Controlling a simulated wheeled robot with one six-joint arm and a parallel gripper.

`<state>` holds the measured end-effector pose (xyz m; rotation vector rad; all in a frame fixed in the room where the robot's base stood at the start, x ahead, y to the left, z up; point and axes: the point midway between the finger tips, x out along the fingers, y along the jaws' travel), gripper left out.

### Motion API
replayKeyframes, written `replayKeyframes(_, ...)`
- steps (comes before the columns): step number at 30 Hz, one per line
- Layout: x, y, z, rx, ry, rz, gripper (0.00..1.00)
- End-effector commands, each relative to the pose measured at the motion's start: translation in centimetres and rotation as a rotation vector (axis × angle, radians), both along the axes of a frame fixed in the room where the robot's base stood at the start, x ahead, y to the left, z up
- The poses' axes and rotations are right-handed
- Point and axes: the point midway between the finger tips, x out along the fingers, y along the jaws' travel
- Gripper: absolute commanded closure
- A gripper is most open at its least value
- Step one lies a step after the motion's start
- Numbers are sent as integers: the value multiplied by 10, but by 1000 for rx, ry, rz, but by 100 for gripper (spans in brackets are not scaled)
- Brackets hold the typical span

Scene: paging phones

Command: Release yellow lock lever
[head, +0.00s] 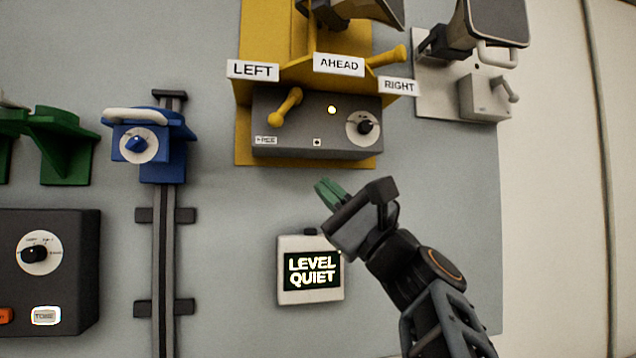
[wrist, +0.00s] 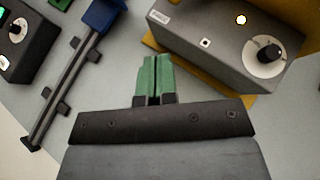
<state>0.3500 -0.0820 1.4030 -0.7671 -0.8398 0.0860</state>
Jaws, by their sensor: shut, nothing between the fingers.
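The yellow lock lever (head: 287,106) is a short yellow handle with a round end on the left of the grey box (head: 315,140) on the yellow unit. It tilts with its upper end to the right, and a label reading "FREE" (head: 265,140) sits below it. My gripper (head: 326,194), with green fingertips, is below the box, apart from the lever. In the wrist view my gripper (wrist: 153,75) is shut and empty, left of and below the box (wrist: 225,40). The lever is not visible in the wrist view.
A lit yellow lamp (head: 332,110) and a black knob (head: 365,127) sit on the box. LEFT, AHEAD and RIGHT signs stand above. A screen (head: 311,270) reads "LEVEL QUIET". A blue unit (head: 147,142) on a rail is at left. The panel between is clear.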

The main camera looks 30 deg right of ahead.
Motion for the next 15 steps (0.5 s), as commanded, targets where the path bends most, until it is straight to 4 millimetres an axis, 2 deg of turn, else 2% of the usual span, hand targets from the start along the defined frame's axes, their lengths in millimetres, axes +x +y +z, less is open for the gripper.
replayKeyframes(5,-8,-2,-11,1,0,-1,100)
replayKeyframes(15,-10,-3,-12,1,0,-3,100)
